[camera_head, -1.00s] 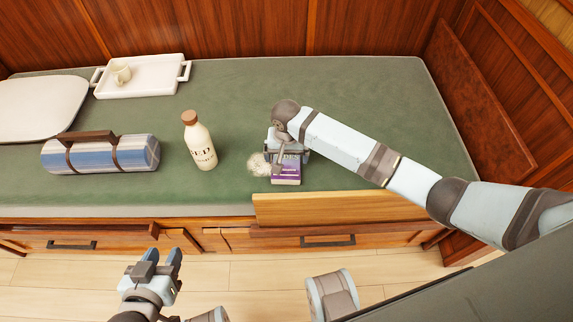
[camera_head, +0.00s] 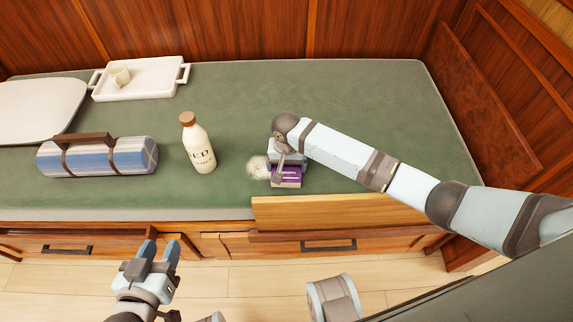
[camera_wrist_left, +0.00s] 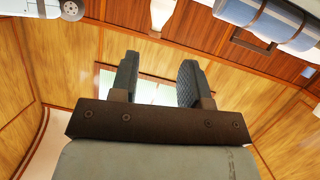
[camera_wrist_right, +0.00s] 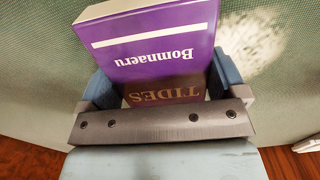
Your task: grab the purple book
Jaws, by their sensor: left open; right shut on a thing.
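The purple book (camera_head: 287,178) is on the green bunk near its front edge, partly hidden by my right gripper (camera_head: 286,166). In the right wrist view the purple book (camera_wrist_right: 156,58) shows its cover lettering and pale page edge between the fingers. My right gripper (camera_wrist_right: 160,92) is shut on it, one finger along each side. I cannot tell whether the book is clear of the bunk. My left gripper (camera_head: 158,254) is open and empty, in front of the bunk above the floor. Its two fingers stand apart in the left wrist view (camera_wrist_left: 160,75).
A pale fuzzy round thing (camera_head: 258,168) is just left of the book. A cream bottle (camera_head: 199,148) stands further left, then a striped blanket roll (camera_head: 98,158). A white tray (camera_head: 160,90) with a cup (camera_head: 120,76) is at the back. A wooden board (camera_head: 340,211) edges the bunk front.

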